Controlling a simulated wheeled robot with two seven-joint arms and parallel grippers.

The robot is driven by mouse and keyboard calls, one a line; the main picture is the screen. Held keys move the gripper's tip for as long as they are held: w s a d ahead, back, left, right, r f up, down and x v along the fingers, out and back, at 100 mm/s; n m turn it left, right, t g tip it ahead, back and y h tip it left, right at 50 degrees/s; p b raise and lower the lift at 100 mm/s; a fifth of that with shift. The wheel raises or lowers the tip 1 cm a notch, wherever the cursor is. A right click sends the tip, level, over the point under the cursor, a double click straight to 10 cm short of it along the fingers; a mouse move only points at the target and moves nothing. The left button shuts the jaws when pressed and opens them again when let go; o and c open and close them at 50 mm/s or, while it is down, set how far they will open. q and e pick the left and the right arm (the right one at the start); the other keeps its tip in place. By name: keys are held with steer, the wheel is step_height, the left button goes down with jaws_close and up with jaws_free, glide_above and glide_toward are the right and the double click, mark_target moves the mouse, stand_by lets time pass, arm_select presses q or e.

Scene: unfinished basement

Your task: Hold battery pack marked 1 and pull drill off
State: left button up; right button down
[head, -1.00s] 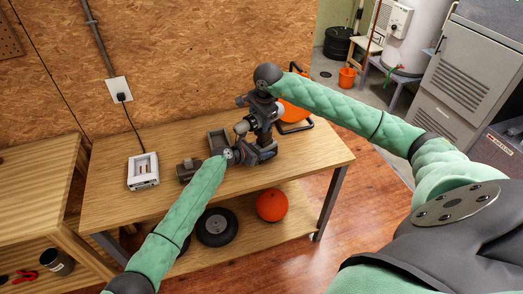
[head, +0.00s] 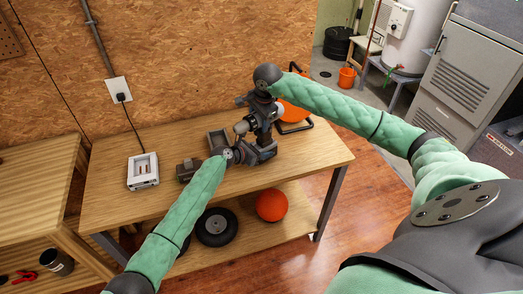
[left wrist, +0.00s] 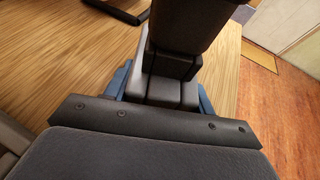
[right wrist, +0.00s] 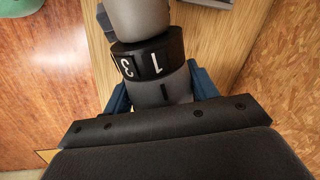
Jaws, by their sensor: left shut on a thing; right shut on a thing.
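The drill (head: 246,126) is grey and dark and stands on the workbench, partly hidden by my arms. My right gripper (head: 262,106) is shut around its grey body. In the right wrist view the drill (right wrist: 138,18) has a black collar with white figures 3 and 1. My left gripper (head: 262,154) is lower, at the drill's foot. In the left wrist view its blue-edged fingers are shut on the grey battery pack (left wrist: 165,92), with the dark handle rising above it. Pack and handle appear joined. No mark on this pack shows. Another dark battery pack (head: 188,170) lies to the left.
A white charger (head: 143,171) stands on the bench (head: 115,150), cabled to a wall socket. A grey open tray (head: 217,141) sits behind my left gripper.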

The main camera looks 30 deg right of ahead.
steer(key=c, duration=1.3)
jaws_free()
steer(key=c, duration=0.4)
arm_select(q)
steer(key=shift+w+f, duration=0.1)
arm_select(e)
steer(key=shift+w+r, duration=0.1)
steer(key=shift+r, duration=0.35)
arm_select(q)
steer(key=shift+a+f, duration=0.1)
steer(key=shift+a, duration=0.05)
arm_select(e)
steer(key=shift+r, duration=0.35)
arm_select(q)
steer(key=shift+f, duration=0.15)
arm_select(e)
steer(key=shift+d+r, duration=0.1)
steer(key=shift+r, duration=0.25)
arm_select(q)
steer(key=shift+r, duration=0.2)
arm_select(e)
steer(key=shift+r, duration=0.7)
arm_select(q)
steer(key=shift+r, duration=0.1)
arm_select(e)
steer(key=shift+w+v, duration=0.15)
steer(key=shift+v, duration=0.55)
steer(key=shift+w+v, duration=0.15)
steer(key=shift+v, duration=0.5)
